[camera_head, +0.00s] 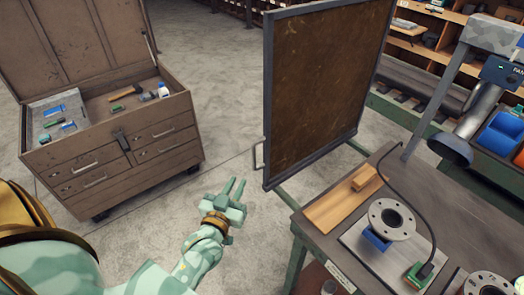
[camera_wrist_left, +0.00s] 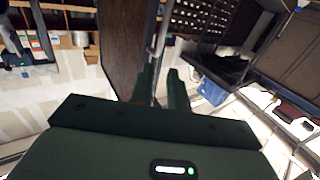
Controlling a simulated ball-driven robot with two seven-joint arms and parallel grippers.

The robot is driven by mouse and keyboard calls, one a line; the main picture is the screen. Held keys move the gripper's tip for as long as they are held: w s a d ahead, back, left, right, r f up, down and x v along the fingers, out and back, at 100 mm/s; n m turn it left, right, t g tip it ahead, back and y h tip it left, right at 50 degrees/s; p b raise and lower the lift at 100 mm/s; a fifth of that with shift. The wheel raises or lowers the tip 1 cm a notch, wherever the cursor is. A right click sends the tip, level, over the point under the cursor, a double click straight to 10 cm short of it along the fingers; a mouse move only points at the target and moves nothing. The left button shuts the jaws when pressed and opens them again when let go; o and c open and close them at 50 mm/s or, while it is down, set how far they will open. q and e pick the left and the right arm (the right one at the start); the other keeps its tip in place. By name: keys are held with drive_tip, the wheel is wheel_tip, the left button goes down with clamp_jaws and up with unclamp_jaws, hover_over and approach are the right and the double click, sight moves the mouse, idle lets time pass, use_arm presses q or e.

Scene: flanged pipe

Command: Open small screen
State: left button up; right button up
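The small screen (camera_head: 325,85) is a dark brown panel in a grey frame, standing upright at the left end of the workbench. Its grey handle (camera_head: 256,155) sticks out from the left frame edge, near the bottom. My left gripper (camera_head: 236,182) is open and empty, a little left of and below the handle, apparently apart from it. In the left wrist view the brown screen (camera_wrist_left: 125,45) rises just beyond the open fingers (camera_wrist_left: 161,75); whether the handle lies between them is hard to tell. My right gripper is not in view.
A brown tool chest (camera_head: 110,130) with an open lid stands at the left. The workbench (camera_head: 340,245) at the right holds a wooden block (camera_head: 340,205), a flanged pipe part (camera_head: 391,219) and an extraction hood (camera_head: 455,150). The floor between chest and bench is clear.

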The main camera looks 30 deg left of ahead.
sight(253, 152)
use_arm(q)
drive_tip(key=w+a, duration=0.1)
drive_tip(key=w, duration=0.3)
drive_tip(key=w+a, duration=0.1)
drive_tip(key=w, duration=0.4)
drive_tip(key=w+a+b, duration=0.1)
drive_tip(key=w, duration=0.4)
drive_tip(key=shift+w, duration=0.15)
clamp_jaws()
